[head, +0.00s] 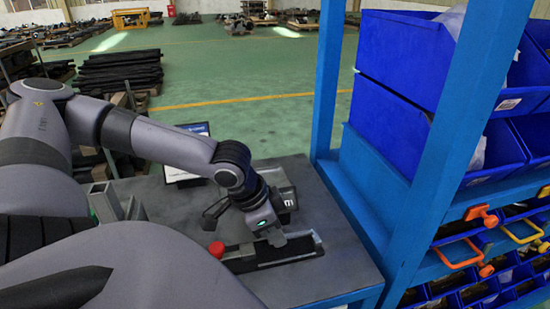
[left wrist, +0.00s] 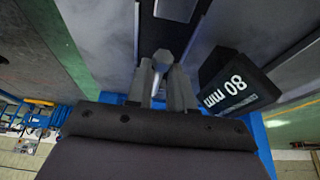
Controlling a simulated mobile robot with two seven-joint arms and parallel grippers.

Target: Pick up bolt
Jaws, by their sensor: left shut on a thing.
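The bolt (left wrist: 163,57) shows in the left wrist view as a grey hexagonal head with a short shank below it. My left gripper (left wrist: 165,88) has its two fingers closed around the shank, with the head beyond the fingertips. In the head view, my left gripper (head: 277,240) is low over a dark, metal-edged fixture on the grey tabletop (head: 340,268). The bolt is hidden there by the gripper and wrist. I cannot tell whether the bolt is clear of the surface. My right gripper is not in view.
A red knob (head: 216,249) sits at the fixture's left end. A screen (head: 190,140) stands behind the arm. A blue rack post (head: 440,150) and blue bins (head: 395,110) bound the right side.

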